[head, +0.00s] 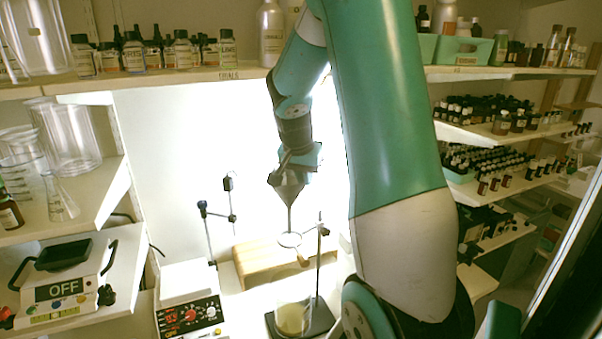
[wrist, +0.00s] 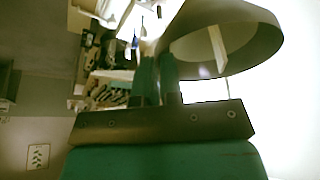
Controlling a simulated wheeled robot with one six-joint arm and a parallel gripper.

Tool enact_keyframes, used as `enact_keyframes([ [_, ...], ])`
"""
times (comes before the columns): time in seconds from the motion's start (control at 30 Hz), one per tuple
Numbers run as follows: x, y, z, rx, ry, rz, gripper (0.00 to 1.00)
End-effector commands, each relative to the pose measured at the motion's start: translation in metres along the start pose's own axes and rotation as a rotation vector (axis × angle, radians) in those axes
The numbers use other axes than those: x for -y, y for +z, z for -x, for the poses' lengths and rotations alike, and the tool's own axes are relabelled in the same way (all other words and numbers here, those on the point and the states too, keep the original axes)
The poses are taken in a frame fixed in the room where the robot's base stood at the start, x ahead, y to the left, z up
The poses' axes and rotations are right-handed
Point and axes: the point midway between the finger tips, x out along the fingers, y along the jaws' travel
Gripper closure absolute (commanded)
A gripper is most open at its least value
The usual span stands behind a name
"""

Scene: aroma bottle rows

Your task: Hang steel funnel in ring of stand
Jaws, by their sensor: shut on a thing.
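The steel funnel (head: 287,190) hangs from my gripper (head: 284,172) in the head view, stem pointing down. The gripper is shut on the funnel's rim; the wide open mouth of the funnel also shows in the wrist view (wrist: 262,42), beside the fingers (wrist: 158,80). The stand (head: 319,245) has an upright rod, a dark base and a small ring (head: 290,240). The stem's lower end appears at or just above the ring in the head view. I cannot tell whether the tip is inside the ring.
A beaker with yellowish liquid (head: 291,318) stands on the stand's base. A wooden block (head: 258,262) lies behind it. Shelves of bottles line both sides.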

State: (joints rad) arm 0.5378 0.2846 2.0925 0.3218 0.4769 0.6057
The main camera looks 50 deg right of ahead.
Motion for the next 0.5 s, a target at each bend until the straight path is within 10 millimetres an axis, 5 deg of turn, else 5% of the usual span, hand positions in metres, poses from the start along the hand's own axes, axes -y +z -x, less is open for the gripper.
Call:
enact_keyframes([
  [0.5, 0.001, 0.022, -0.056, -0.001, -0.001, 0.001, 1.0],
])
